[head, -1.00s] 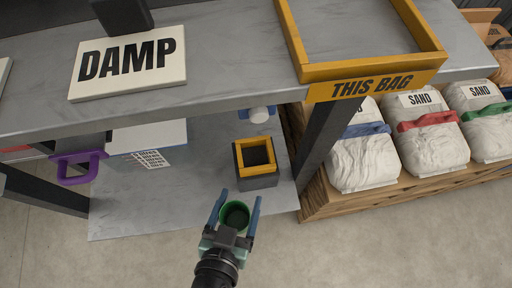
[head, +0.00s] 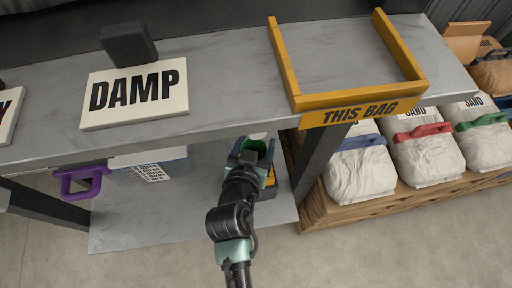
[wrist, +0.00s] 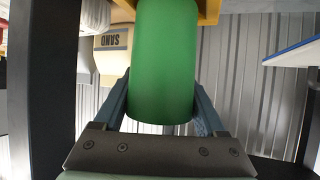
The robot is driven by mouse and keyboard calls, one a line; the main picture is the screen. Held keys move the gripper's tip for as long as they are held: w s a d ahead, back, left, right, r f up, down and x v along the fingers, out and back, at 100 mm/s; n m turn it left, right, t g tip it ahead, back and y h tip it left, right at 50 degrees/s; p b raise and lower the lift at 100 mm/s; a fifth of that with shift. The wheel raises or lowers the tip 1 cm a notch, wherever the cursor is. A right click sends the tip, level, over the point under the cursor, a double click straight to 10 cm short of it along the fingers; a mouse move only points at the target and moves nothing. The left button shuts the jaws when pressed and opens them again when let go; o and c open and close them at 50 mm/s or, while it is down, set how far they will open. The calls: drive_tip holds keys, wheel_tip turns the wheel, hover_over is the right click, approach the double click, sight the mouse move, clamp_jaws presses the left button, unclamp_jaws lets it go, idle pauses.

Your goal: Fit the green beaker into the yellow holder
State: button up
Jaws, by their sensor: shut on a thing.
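The green beaker (head: 258,146) is in my gripper (head: 250,156), above the lower shelf, with its open top showing in the head view. In the wrist view the beaker (wrist: 165,62) fills the middle, with a finger on each side of it. The yellow holder (head: 271,178) is mostly hidden behind my wrist in the head view; only a bit of its yellow rim and dark side shows. A yellow edge, apparently the holder (wrist: 209,12), shows behind the beaker's far end in the wrist view. I cannot tell whether the beaker's end is inside it.
The upper shelf (head: 225,95) overhangs close behind my gripper, with a DAMP sign (head: 135,92) and a yellow frame marked THIS BAG (head: 355,103). A dark shelf leg (head: 318,160) stands to the right. A purple handle (head: 82,181) is at left. The lower shelf (head: 150,222) is clear at front left.

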drive_tip(key=shift+f+b, duration=0.55)
drive_tip(key=shift+f, duration=1.15)
drive_tip(key=shift+f, duration=0.25)
drive_tip(key=o, duration=1.4)
drive_tip(key=shift+r, duration=0.1)
drive_tip(key=shift+r, duration=0.15)
drive_tip(key=p+v, duration=0.1)
drive_tip(key=v, duration=1.1)
drive_tip(key=shift+s, duration=0.1)
